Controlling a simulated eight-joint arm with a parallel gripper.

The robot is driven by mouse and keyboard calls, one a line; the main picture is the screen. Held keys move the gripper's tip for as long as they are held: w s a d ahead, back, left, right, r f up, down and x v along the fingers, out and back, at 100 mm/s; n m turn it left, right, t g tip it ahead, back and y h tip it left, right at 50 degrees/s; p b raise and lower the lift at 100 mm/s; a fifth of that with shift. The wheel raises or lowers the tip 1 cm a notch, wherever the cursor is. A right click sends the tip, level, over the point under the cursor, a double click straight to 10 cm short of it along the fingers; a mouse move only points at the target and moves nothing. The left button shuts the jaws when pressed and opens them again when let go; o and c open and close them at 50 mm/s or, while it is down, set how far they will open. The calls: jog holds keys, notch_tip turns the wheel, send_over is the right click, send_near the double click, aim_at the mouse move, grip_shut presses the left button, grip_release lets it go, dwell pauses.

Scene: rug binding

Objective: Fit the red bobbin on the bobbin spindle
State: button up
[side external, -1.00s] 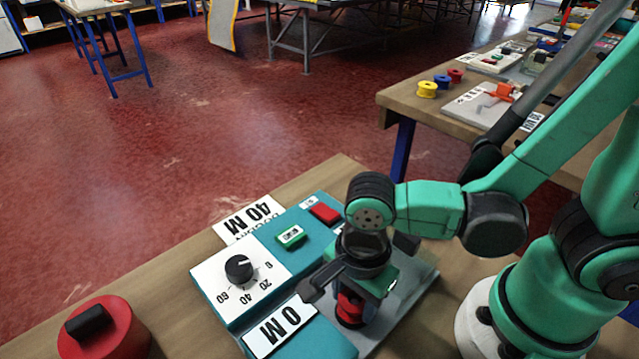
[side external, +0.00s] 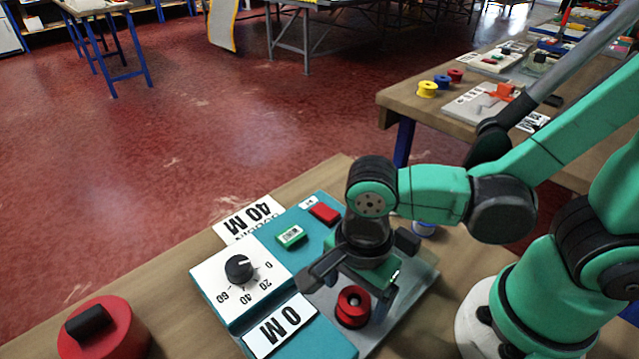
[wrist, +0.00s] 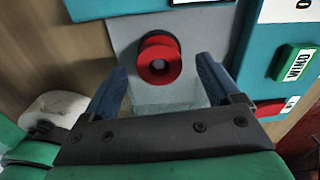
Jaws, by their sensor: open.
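The red bobbin (side external: 353,306) stands upright on the grey plate (side external: 408,297) beside the teal machine box. In the wrist view the red bobbin (wrist: 160,60) shows its round flange and centre hole, ahead of and between my fingertips. I cannot make out the bobbin spindle separately, nor tell whether it is inside the bobbin. My gripper (side external: 350,284) is open and empty, above and beside the bobbin. In the wrist view both fingers of my gripper (wrist: 161,80) are spread wide, with a gap to the bobbin on each side.
The teal box carries a black dial (side external: 239,268), a green button (side external: 291,236), a red button (side external: 325,213) and a "0 M" label (side external: 279,325). A large red round piece with a black handle (side external: 100,332) sits at left. A blue-rimmed round object (side external: 424,229) is behind my gripper.

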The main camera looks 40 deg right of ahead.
jog(key=shift+r, duration=1.75)
jog(key=w+d+r+n+t, duration=0.3)
jog(key=d+n, duration=0.3)
jog(key=n, duration=0.2)
jog(key=w+d+r+n+t, duration=0.3)
jog(key=w+d+n+t, duration=0.1)
jog(key=n, duration=0.5)
jog(key=shift+w+d+r, duration=0.2)
jog(key=shift+w+d, duration=0.6)
jog(key=shift+d, duration=0.25)
